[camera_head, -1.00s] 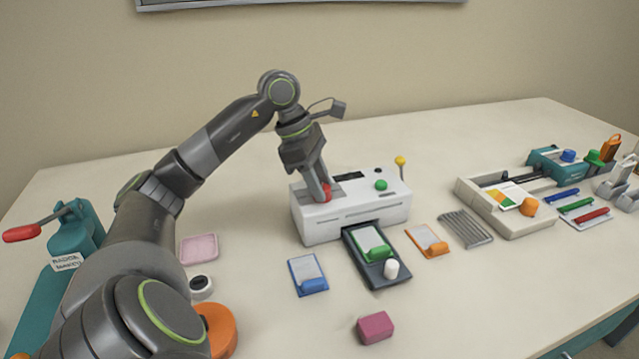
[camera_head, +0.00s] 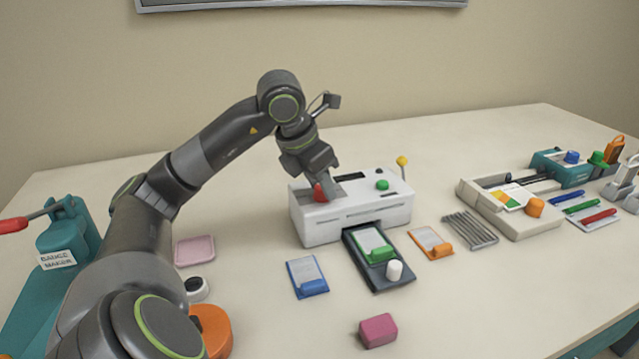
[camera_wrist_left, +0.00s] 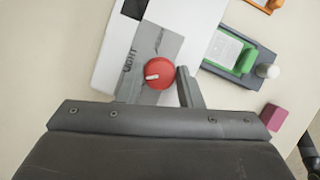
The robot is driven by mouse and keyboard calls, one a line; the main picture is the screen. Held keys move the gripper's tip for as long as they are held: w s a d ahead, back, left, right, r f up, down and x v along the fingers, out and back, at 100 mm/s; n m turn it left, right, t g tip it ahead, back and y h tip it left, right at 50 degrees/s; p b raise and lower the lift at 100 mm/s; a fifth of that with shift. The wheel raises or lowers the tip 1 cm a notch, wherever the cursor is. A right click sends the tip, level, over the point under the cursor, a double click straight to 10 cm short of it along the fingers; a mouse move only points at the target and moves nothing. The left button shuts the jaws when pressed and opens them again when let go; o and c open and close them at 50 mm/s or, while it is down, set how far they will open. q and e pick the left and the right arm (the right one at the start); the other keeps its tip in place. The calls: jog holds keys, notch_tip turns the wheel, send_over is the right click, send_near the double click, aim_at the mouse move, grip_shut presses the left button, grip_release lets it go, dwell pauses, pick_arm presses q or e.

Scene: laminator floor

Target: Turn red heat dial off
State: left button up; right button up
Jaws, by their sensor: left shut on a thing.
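The red heat dial (camera_head: 319,193) sits on a grey plate on top of the white laminator (camera_head: 350,222), near its left end. My left gripper (camera_head: 325,184) reaches down onto it from above and is shut on it. In the left wrist view the red dial (camera_wrist_left: 159,73) is round with a short white mark pointing left. One dark finger (camera_wrist_left: 187,87) stands close at its right side; the other finger is hard to make out against the grey plate. My right gripper is not in view.
The laminator also carries a green knob (camera_head: 382,185) and a yellow-tipped lever (camera_head: 402,165). A dark tray with a green-clipped card (camera_head: 374,247) lies in front. Blue (camera_head: 307,277) and orange (camera_head: 431,242) cards lie beside it. A teal badge maker (camera_head: 68,238) stands at left.

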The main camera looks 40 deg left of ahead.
pick_arm(q)
jog(key=shift+r+n+y, duration=0.15)
jog(key=shift+n+y, duration=0.15)
jog(key=shift+n, duration=0.3)
jog(key=shift+d+r+n+y+p, duration=0.1)
jog(key=shift+n+y+p, duration=0.2)
jog(key=shift+n+p, duration=0.65)
jog(key=n+p, duration=0.1)
jog(key=p, duration=0.2)
jog(key=shift+n+y, duration=0.25)
jog(key=shift+y, duration=0.05)
jog(key=shift+f+n+p, duration=0.2)
jog(key=shift+n+p, duration=0.2)
jog(key=shift+p, duration=0.5)
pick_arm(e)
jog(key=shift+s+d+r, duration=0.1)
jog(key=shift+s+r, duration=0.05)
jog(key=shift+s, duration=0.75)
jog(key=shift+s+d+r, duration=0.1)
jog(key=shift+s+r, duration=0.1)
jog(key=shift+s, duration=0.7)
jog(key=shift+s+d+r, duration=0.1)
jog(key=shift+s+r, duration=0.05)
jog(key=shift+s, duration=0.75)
pick_arm(q)
jog(key=o, duration=1)
jog(key=shift+c, duration=0.2)
